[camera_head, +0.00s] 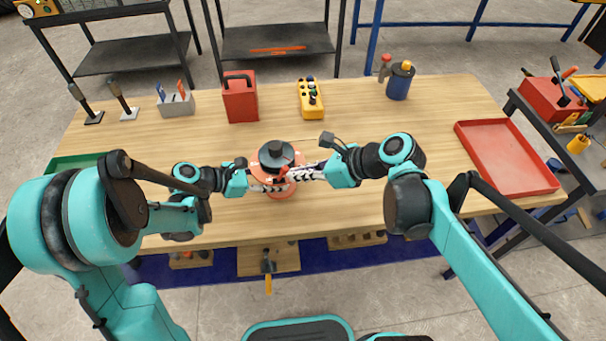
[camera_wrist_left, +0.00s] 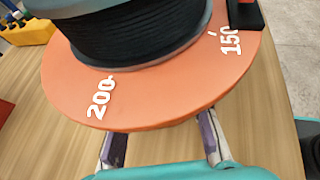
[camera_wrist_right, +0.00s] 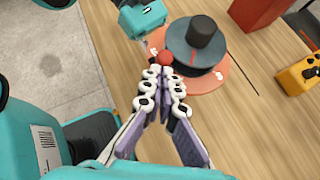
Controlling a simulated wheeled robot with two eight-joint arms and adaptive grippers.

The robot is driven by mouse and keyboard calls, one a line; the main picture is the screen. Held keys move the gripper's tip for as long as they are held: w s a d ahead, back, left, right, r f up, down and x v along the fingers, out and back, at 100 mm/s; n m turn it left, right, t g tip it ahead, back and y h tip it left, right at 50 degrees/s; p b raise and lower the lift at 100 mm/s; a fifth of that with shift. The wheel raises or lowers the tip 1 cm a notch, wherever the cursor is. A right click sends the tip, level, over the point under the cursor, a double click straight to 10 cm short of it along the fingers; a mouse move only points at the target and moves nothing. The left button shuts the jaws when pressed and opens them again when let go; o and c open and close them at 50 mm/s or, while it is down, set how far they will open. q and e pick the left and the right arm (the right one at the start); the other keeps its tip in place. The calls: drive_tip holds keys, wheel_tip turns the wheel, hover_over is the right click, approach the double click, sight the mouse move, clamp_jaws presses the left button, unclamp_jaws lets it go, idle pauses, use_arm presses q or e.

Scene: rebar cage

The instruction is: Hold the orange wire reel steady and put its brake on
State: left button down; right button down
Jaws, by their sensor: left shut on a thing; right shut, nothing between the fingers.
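My right gripper (camera_head: 294,175) is shut and empty at the reel's right side. In the right wrist view, its fingertips (camera_wrist_right: 163,75) are close together just by a red knob (camera_wrist_right: 166,58) at the disc's edge; I cannot tell whether they touch it.
A red box with a handle (camera_head: 240,100) and a yellow button box (camera_head: 311,101) stand behind the reel. A blue bottle (camera_head: 400,84) is at the back right, a red tray (camera_head: 459,130) at the right. The table between reel and tray is clear.

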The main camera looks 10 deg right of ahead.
drive_tip(key=a+h, duration=0.1)
drive_tip(key=a+r+h, duration=0.1)
drive_tip(key=h, duration=0.1)
drive_tip(key=a+r+n+h, duration=0.1)
drive_tip(key=a, duration=0.1)
drive_tip(key=shift+r+g+h, duration=0.1)
drive_tip(key=shift+g+h, duration=0.2)
drive_tip(key=shift+r, duration=0.15)
drive_tip(key=shift+r, duration=0.65)
drive_tip(key=s+v, duration=0.1)
drive_tip(key=v, duration=1.2)
